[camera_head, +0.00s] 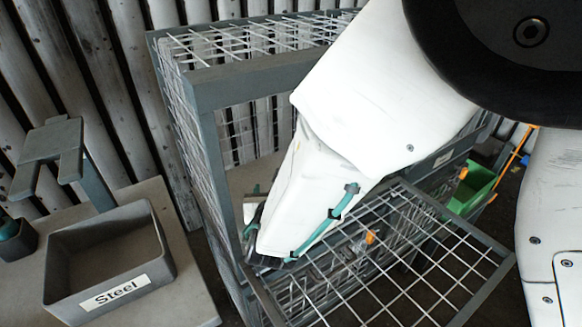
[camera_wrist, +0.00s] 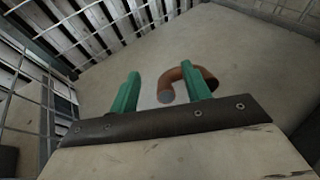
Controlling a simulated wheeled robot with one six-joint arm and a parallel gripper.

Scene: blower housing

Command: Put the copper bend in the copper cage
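The wire cage (camera_head: 212,85) with a grey frame stands in the middle of the head view, its front mesh panel (camera_head: 420,262) folded down. No copper label is readable on it. My arm reaches into the cage, and my gripper is mostly hidden behind it there. In the wrist view my gripper (camera_wrist: 160,92) has two green fingers standing well apart. The copper bend (camera_wrist: 207,78), a brown curved tube, lies on a pale board beyond the fingers, partly hidden by the right finger. Its open end shows between the fingers, clear of the left finger. Contact with the right finger cannot be told.
A grey bin labelled Steel (camera_head: 110,265) stands on a table (camera_head: 180,235) at the left, beside a grey stand (camera_head: 55,150). A green bin (camera_head: 474,188) is at the right behind my arm. Wire mesh (camera_wrist: 30,100) borders the pale board in the wrist view.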

